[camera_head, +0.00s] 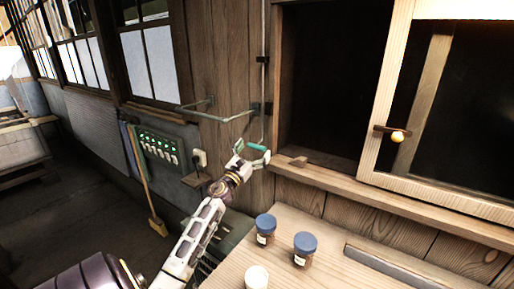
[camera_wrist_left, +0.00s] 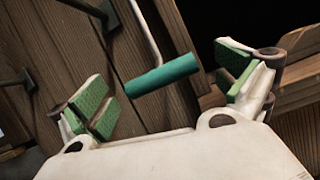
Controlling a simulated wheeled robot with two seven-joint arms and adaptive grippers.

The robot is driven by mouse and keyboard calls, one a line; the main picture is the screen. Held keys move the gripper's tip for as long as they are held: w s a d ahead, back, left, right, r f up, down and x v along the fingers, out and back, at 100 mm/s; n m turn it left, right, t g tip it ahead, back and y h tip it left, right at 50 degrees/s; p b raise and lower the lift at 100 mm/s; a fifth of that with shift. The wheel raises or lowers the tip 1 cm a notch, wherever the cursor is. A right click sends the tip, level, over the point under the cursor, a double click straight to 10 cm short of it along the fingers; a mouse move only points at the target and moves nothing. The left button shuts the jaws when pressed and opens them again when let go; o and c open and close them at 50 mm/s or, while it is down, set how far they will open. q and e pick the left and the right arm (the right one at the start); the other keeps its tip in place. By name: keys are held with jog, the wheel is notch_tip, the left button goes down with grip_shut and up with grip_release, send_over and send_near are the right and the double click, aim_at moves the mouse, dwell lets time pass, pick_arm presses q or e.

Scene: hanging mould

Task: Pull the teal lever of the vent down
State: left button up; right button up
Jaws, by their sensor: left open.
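The teal lever (camera_head: 258,147) hangs at the lower end of a thin metal rod on the wooden wall post. In the left wrist view the teal lever (camera_wrist_left: 162,76) is a tilted cylinder on a pale rod. My left gripper (camera_head: 252,156) is open, with the lever at its fingertips. In the left wrist view the green pads of my left gripper (camera_wrist_left: 165,85) stand on either side of the lever, with a gap to each. I cannot tell whether either finger touches it. My right gripper is not in view.
A wooden counter (camera_head: 230,272) holds two blue-lidded jars (camera_head: 304,248) and a white-topped one (camera_head: 257,278). A window ledge (camera_head: 330,178) lies close right of the lever. A metal bracket (camera_head: 205,108) and a switch panel (camera_head: 158,146) are on the left. A broom (camera_head: 146,185) leans there.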

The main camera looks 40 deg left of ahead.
pick_arm(q)
jog(key=v, duration=0.9)
jog(key=shift+s, duration=0.1)
jog(key=shift+c, duration=0.4)
